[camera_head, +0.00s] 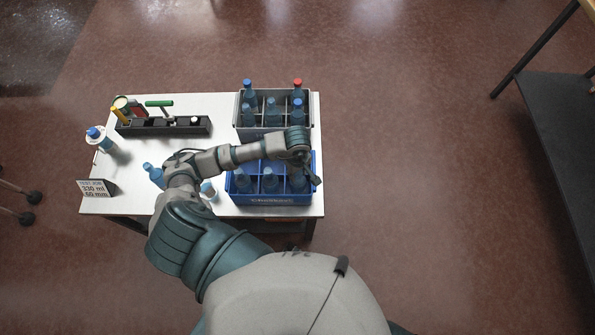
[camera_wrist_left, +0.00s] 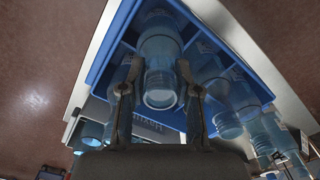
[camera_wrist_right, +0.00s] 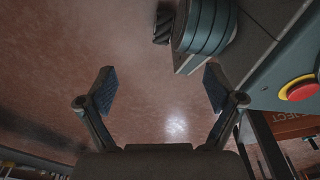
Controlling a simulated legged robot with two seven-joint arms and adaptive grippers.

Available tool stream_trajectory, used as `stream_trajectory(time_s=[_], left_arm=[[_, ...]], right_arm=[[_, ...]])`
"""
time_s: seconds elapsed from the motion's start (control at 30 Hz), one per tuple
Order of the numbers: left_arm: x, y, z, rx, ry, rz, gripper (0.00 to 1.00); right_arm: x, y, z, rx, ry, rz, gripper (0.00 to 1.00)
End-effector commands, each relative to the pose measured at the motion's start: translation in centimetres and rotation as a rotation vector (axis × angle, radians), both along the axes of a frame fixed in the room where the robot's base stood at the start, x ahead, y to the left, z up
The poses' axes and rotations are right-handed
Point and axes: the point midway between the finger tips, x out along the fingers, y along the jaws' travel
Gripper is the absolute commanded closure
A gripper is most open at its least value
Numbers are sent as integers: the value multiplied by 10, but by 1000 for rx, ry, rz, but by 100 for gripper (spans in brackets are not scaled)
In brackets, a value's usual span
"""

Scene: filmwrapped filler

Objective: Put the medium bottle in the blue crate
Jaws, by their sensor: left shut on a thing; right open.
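The blue crate (camera_head: 271,199) stands at the table's front right with several clear blue bottles in it. My left gripper (camera_head: 314,179) reaches over the crate's right end. In the left wrist view it is shut on a clear bottle (camera_wrist_left: 160,52), which lies between the two fingers inside the blue crate's walls (camera_wrist_left: 99,62). Whether that bottle rests on the crate floor I cannot tell. I cannot tell which bottle is the medium one. My right gripper (camera_wrist_right: 159,88) is open and empty, over floor.
A grey crate (camera_head: 273,133) with several bottles, one red-capped (camera_head: 297,85), stands behind the blue crate. A black rack (camera_head: 165,127), a labelled bottle (camera_head: 100,140) and a small sign (camera_head: 97,187) are at left. A red button (camera_wrist_right: 299,88) shows in the right wrist view.

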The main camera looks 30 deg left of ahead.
Motion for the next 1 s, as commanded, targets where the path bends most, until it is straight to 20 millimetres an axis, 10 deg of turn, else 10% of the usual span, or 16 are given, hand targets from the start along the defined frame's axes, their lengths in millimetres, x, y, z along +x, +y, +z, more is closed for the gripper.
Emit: stream_trajectory(time_s=[0.13, 0.53, 1.0], left_arm=[[0, 0, 0, 0, 0, 0, 43], [1, 0, 7, 0, -2, -1, 43], [1, 0, 102, 1, -4, -1, 43]], right_arm=[[0, 0, 1, 0, 1, 0, 8], [-2, -9, 0, -11, 2, 4, 8], [-10, -9, -3, -11, 12, 4, 8]])
